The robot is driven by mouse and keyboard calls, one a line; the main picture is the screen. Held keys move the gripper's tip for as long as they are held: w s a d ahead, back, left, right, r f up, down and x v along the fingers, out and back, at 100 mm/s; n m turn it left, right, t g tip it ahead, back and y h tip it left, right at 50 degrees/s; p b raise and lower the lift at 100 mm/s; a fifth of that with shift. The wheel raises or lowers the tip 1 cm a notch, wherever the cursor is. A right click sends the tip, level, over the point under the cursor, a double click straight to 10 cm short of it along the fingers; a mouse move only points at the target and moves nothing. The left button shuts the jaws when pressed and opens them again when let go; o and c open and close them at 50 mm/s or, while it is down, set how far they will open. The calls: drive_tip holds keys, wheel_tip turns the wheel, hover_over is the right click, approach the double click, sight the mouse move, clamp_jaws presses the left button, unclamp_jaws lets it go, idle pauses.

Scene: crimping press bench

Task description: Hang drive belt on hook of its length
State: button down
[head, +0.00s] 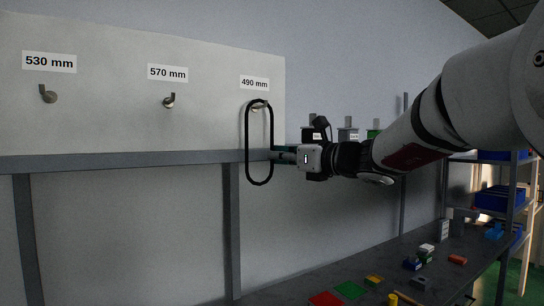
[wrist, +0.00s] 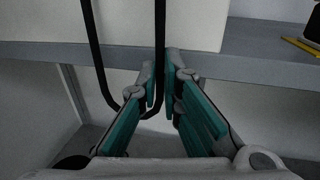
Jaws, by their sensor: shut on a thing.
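The drive belt (head: 247,142) is a black elongated loop, upright in front of the board. Its top is at the hook (head: 261,104) under the 490 mm label (head: 255,83); I cannot tell whether it rests on the hook or is just in front of it. My gripper (head: 273,156) reaches in from the right and is shut on the belt's right strand. In the wrist view, that strand of the belt (wrist: 160,35) runs between the teal-padded fingers (wrist: 164,90), and the bottom bend shows beside the left finger.
Hooks marked 530 mm (head: 48,95) and 570 mm (head: 169,101) are empty on the pale board (head: 110,120). A grey rail (head: 130,162) runs below. A bench (head: 400,255) with several small coloured parts is at lower right; shelves with blue bins (head: 492,199) stand beyond.

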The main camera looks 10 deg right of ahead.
drive_tip(key=c, duration=1.7)
unclamp_jaws()
drive_tip(key=v, duration=1.1)
drive_tip(key=s+a+f+n+g+h, duration=0.1)
drive_tip(key=s+a+f+n+g, duration=0.7)
drive_tip(key=s+a+f+n, duration=0.45)
drive_tip(key=s+d+f+n+h, duration=0.2)
drive_tip(key=s+f+n, duration=0.2)
drive_tip(key=n, duration=0.1)
drive_tip(key=s+d+f+n+g+h, duration=0.1)
drive_tip(key=s+d+f+n+h, duration=0.2)
drive_tip(key=n, duration=0.3)
drive_tip(key=s+d+f+n+h+b, duration=0.1)
drive_tip(key=s+d+f+n+h, duration=0.1)
drive_tip(key=s+f+n, duration=0.3)
drive_tip(key=shift+s+d+f+n+g+h, duration=0.1)
drive_tip(key=shift+s+d+n+g+h, duration=0.1)
drive_tip(key=shift+s+n+h, duration=0.15)
drive_tip(key=shift+s+d+f+n+g+h, duration=0.1)
drive_tip(key=shift+s+f+n+g+h, duration=0.1)
drive_tip(key=shift+s+n+h, duration=0.1)
